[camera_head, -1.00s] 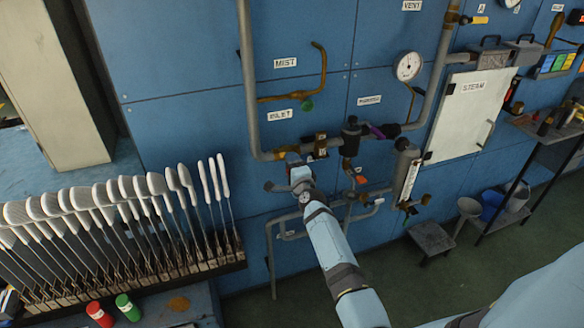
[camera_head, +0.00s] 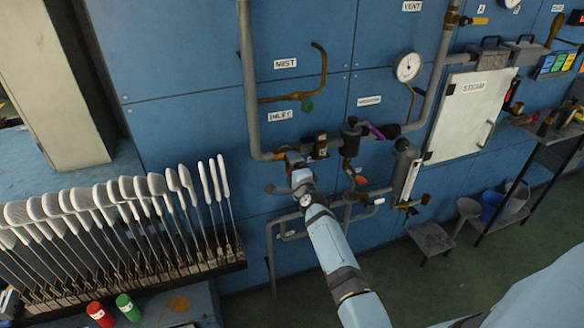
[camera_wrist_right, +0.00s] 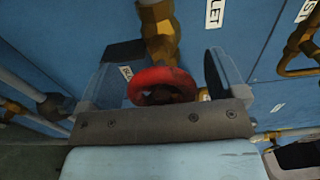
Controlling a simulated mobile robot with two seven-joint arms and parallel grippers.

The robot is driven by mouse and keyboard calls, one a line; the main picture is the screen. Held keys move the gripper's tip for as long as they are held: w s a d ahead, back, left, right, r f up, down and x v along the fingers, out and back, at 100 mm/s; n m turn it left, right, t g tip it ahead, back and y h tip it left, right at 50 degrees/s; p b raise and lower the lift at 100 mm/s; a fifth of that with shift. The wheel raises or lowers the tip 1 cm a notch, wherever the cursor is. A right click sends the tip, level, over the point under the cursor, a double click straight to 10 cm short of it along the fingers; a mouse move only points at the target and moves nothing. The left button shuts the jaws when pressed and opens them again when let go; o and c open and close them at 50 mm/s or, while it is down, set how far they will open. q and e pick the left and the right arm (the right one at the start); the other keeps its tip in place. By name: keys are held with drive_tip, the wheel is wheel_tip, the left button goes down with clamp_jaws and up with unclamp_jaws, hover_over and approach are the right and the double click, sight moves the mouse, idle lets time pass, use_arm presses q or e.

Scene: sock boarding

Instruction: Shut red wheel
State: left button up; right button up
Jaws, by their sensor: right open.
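The red wheel (camera_wrist_right: 165,80) is a small round handwheel on a brass valve body (camera_wrist_right: 158,30) in the right wrist view. My right gripper (camera_wrist_right: 170,72) is open, with one finger on each side of the wheel. The left finger is close to the rim, and a small gap shows at the right finger. I cannot tell whether either touches. In the head view my right gripper (camera_head: 291,165) is at the pipework below the INLET label (camera_head: 280,115) and mostly hides the wheel. My left gripper is not in view.
Grey pipes (camera_head: 251,85) and a gauge (camera_head: 408,67) surround the valve on the blue wall. A rack of white sock boards (camera_head: 130,205) stands left. A white STEAM panel (camera_head: 465,115) is on the right.

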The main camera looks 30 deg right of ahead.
drive_tip(key=p+v, duration=0.3)
drive_tip(key=v, duration=1)
drive_tip(key=shift+s+f, duration=0.1)
